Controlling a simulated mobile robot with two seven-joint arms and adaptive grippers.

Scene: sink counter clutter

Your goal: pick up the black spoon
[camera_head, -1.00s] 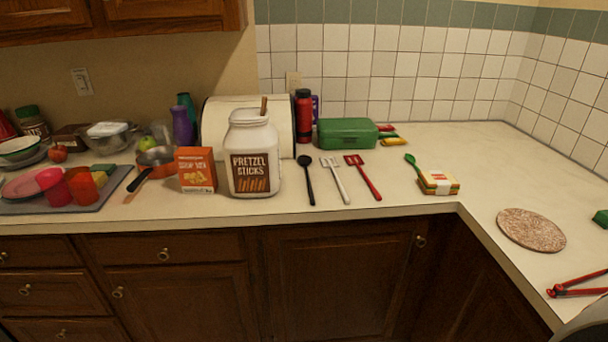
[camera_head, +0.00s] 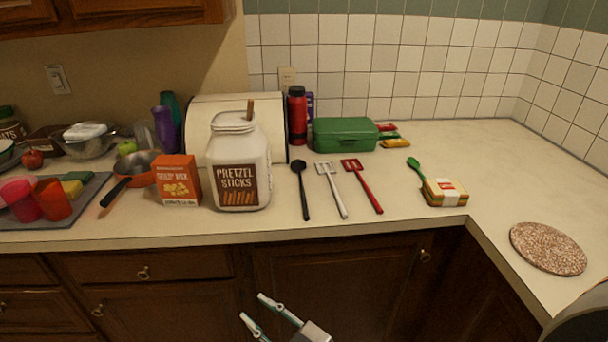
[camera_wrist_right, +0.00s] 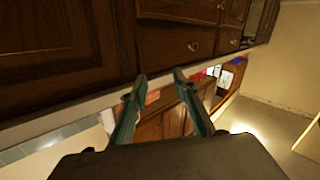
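The black spoon (camera_head: 303,191) lies on the counter in the head view, its bowl toward the wall and its handle toward the front edge. It is just right of the pretzel jar and left of a white slotted turner (camera_head: 332,189). My right gripper (camera_head: 255,311) is low in the head view, in front of the cabinet doors and nearer than the counter edge. Its two fingers are apart with nothing between them. In the right wrist view the open fingers (camera_wrist_right: 158,88) point toward the cabinets, and no spoon shows there. My left gripper is not in view.
The pretzel jar (camera_head: 239,163) and an orange box (camera_head: 178,181) stand left of the spoon. A red turner (camera_head: 363,187) lies right of the white one. A green box (camera_head: 345,134) and red bottle (camera_head: 297,116) stand behind. Counter in front of the utensils is clear.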

